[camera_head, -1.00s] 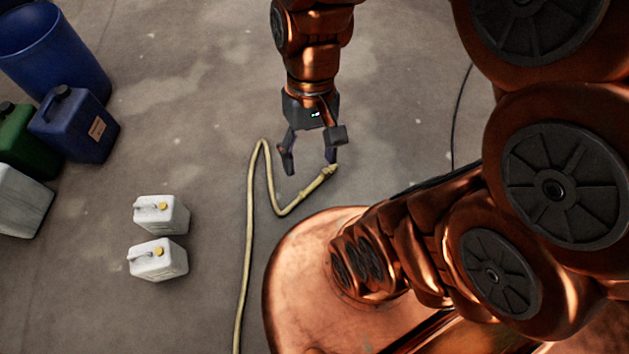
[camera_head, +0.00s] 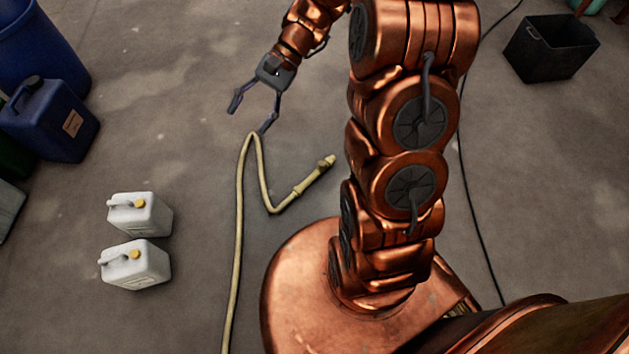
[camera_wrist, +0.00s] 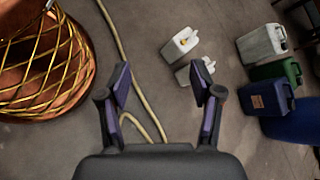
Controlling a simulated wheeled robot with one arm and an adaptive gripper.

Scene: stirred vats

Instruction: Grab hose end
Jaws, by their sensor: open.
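A pale yellow hose (camera_head: 238,230) lies on the concrete floor, bent in a sharp V, with its end fitting (camera_head: 326,163) pointing up and right in the head view. In the wrist view the hose (camera_wrist: 142,95) runs between and below my fingers, and its end fitting cannot be made out. My gripper (camera_head: 250,118) is open and empty. In the head view it appears near the hose's upper bend, left of and apart from the hose end. Its spread fingers also show in the wrist view (camera_wrist: 160,92).
Two white canisters (camera_head: 140,214) (camera_head: 134,265) stand left of the hose. A blue canister (camera_head: 52,118) and a blue barrel (camera_head: 42,48) stand at the upper left. A black crate (camera_head: 550,48) and a black cable (camera_head: 470,190) are at the right. The floor around the hose end is clear.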

